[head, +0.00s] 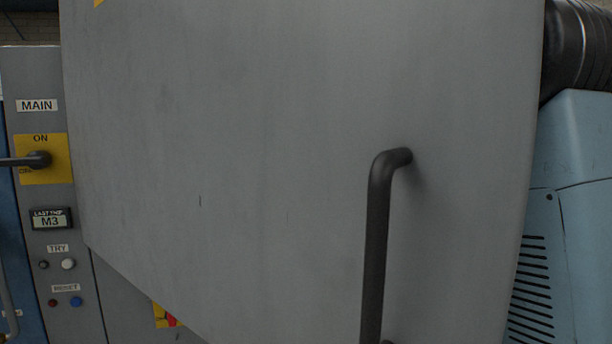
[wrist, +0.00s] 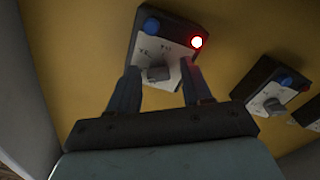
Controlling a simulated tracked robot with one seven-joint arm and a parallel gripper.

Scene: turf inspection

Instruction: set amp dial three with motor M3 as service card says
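In the wrist view, a dark relay unit with a pale face stands on a yellow panel, with a small grey dial (wrist: 157,73), a blue button (wrist: 152,25) and a lit red lamp (wrist: 197,42). The marks around the dial are too blurred to read. My gripper (wrist: 160,68) is open, its two fingers on either side of the dial with gaps showing. I cannot tell which motor this unit serves. In the head view, a small display (head: 51,219) reads LAST TRIP M3. My gripper is hidden there behind the grey door (head: 250,170). No service card shows.
A second unit (wrist: 270,98) sits right of the first, and a third is cut off at the edge. In the head view, the large door has a dark handle (head: 378,240). At left are a MAIN switch (head: 38,160) and RESET buttons (head: 76,301).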

